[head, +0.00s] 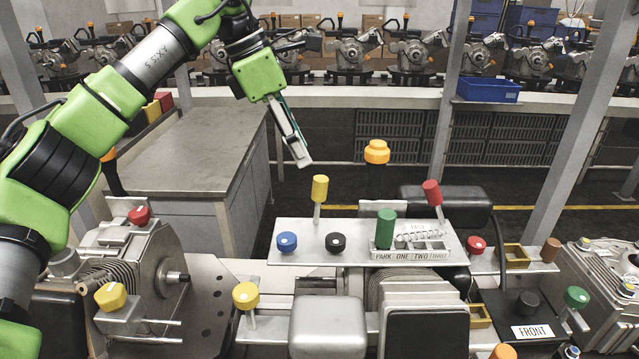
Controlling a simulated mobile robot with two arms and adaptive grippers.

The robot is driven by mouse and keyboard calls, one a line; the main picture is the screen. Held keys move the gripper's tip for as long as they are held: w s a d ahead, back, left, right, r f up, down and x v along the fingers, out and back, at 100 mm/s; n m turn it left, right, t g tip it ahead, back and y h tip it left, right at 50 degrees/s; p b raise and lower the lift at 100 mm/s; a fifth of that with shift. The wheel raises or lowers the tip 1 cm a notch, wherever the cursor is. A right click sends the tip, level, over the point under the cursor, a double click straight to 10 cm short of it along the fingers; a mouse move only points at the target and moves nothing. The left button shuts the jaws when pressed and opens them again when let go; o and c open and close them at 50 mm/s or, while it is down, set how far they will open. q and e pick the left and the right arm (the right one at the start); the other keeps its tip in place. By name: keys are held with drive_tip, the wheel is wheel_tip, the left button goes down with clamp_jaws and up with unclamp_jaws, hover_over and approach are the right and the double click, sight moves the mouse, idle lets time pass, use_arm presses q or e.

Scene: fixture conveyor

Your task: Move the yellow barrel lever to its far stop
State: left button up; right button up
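The yellow barrel lever (320,188) is a yellow cylinder on a thin metal stem. It stands nearly upright near the back edge of the light grey control panel (360,250). My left gripper (301,163) hangs above and slightly left of the yellow barrel, apart from it, with its fingers pointing down and to the right. The fingers look like one narrow bar from this side, so I cannot tell whether they are open or shut. Nothing shows held in them. My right gripper is out of view.
A green barrel lever (386,229) and a tilted red barrel lever (432,192) stand to the right on the panel. Blue (287,242) and black (336,242) knobs sit in front. An orange-capped post (376,152) rises behind. A grey cabinet (190,150) stands left.

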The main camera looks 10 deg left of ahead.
sight(315, 180)
use_arm(q)
drive_tip(key=p+x, duration=0.3)
drive_tip(key=x, duration=0.6)
drive_tip(key=shift+w+f, duration=0.15)
drive_tip(key=shift+f, duration=0.15)
drive_tip(key=shift+d+f, duration=0.2)
drive_tip(key=shift+f, duration=0.4)
clamp_jaws()
